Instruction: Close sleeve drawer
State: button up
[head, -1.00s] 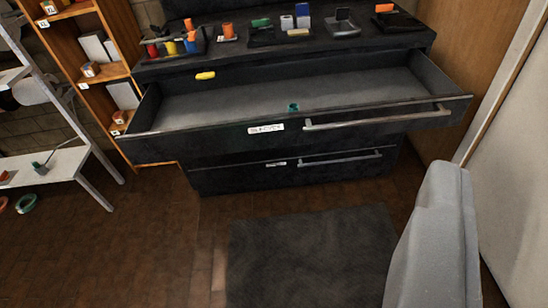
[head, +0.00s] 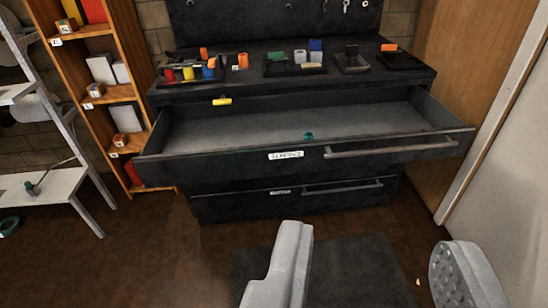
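The sleeve drawer (head: 225,168) is the top drawer of a black cabinet and stands pulled well out. Its white label (head: 286,155) seems to read "SLEEVES", though the text is blurred. A long bar handle (head: 390,147) runs along the right part of its front. A small green piece (head: 308,135) lies inside near the front wall. My gripper (head: 372,240) is open and empty, its two grey fingers wide apart. It appears in front of and below the drawer front, apart from the handle.
A lower drawer (head: 235,205) is shut. The cabinet top (head: 245,84) holds small bins and blocks. A yellow piece (head: 222,101) shows at the drawer's back. Wooden shelves (head: 127,95) and a white rack (head: 50,187) stand left. A dark mat (head: 345,265) lies on the floor.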

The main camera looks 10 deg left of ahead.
aim_at(252, 138)
jog(key=u, duration=0.15)
jog(key=i, duration=1)
jog(key=z, duration=0.05)
